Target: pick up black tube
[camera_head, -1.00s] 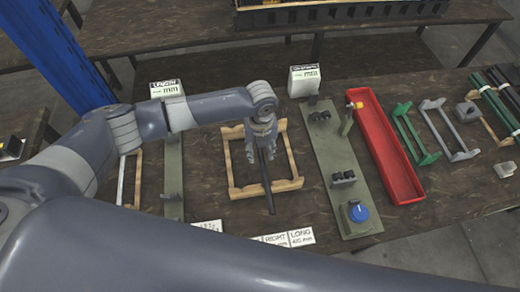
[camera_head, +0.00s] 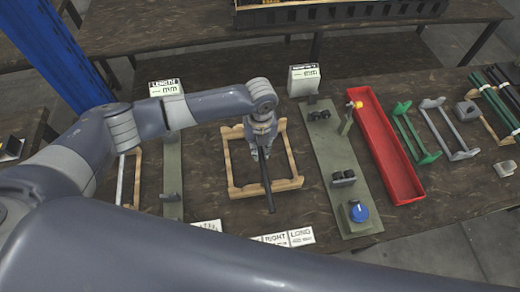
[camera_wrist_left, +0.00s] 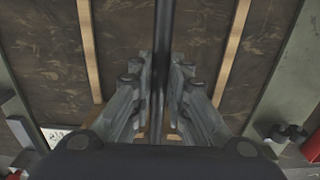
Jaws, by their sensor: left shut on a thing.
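The black tube (camera_head: 267,187) is a thin dark rod lying over the wooden frame (camera_head: 232,190) in the middle of the table. My left gripper (camera_head: 260,152) is over the frame, at the tube's far part, and is shut on the tube. In the left wrist view the tube (camera_wrist_left: 163,45) runs straight between the two fingers of my left gripper (camera_wrist_left: 160,75). The tube's near end sticks out toward the front of the frame. Its far part is hidden under the gripper. My right gripper is not in view.
A green-grey fixture plate (camera_head: 342,205) with a blue knob (camera_head: 358,213) stands to the right, then a red tray (camera_head: 385,150). Green (camera_head: 417,137) and grey racks (camera_head: 448,130) lie farther right. Another gauge plate (camera_head: 173,180) stands left. White label cards (camera_head: 290,237) lie at the front edge.

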